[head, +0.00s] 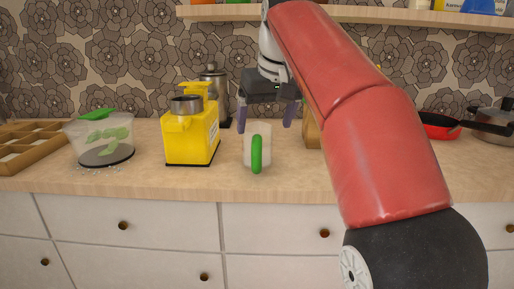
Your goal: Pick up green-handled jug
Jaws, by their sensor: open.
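The green-handled jug (263,135) stands upright on the wooden counter, near the middle of the head view. Its body is whitish and its green handle (257,154) faces me. My gripper (267,118) points down from above, with its two purple-grey fingers spread wide. The fingertips show at either side of the jug's upper part, and the jug covers nothing of them that I can make out. I cannot tell whether the fingers are level with the jug or behind it. Nothing is held.
A yellow appliance (190,135) stands just left of the jug, with a metal canister (214,88) behind it. A clear container with green contents (100,140) and a wooden tray (30,145) are farther left. A red pan (440,130) and a metal pot (495,124) are right.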

